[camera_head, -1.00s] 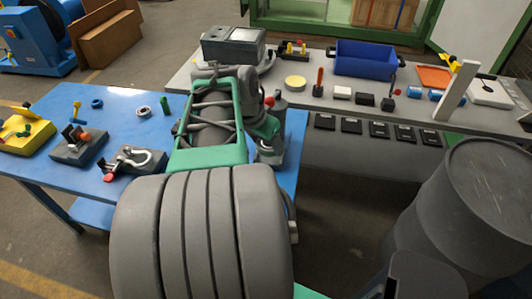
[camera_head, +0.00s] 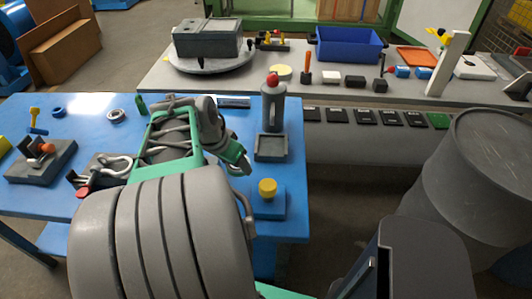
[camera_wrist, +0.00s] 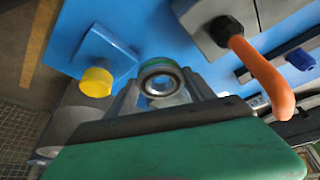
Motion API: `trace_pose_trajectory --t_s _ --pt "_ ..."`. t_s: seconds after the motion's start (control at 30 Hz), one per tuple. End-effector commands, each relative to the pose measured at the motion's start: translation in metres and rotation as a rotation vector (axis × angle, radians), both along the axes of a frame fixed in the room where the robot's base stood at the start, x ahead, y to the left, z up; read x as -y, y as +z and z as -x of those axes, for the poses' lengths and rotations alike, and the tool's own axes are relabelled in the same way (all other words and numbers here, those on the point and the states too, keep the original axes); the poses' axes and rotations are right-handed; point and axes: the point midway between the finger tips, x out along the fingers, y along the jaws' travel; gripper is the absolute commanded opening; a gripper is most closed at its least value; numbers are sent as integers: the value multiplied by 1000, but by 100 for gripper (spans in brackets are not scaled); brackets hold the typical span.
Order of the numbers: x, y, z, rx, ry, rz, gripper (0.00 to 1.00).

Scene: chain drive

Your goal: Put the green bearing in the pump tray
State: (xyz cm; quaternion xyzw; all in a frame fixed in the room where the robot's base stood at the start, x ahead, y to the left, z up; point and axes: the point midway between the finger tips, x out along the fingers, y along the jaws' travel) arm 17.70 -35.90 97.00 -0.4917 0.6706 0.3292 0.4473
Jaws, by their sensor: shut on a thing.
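The green bearing (camera_wrist: 160,82) shows in the wrist view as a metal ring with a green edge. My gripper (camera_wrist: 158,98) is shut on it, above the blue table. In the head view my gripper (camera_head: 242,164) is beside a shallow grey tray (camera_head: 272,149) at the foot of a red-topped grey unit (camera_head: 272,105); the bearing cannot be made out there. No label shows which tray is the pump tray. An orange tray (camera_head: 418,56) and a white tray (camera_head: 478,67) lie on the rear bench.
A blue block with a yellow cap (camera_head: 267,187) stands near the table's right edge, close to my gripper. Clamp fixtures (camera_head: 42,160) and loose rings (camera_head: 116,116) are at left. A blue bin (camera_head: 347,44) is on the rear bench. A dark drum (camera_head: 478,175) stands at right.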

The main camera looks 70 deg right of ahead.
Motion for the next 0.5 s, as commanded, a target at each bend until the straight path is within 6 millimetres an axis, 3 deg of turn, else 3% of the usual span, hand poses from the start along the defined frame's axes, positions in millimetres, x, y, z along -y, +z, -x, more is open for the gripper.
trace_pose_trajectory --t_s 0.03,0.17,0.5 --pt "2 -7 1 0 -2 1 0" --pt "23 -4 8 1 -7 0 0" --pt "121 -3 39 0 -4 -1 0"
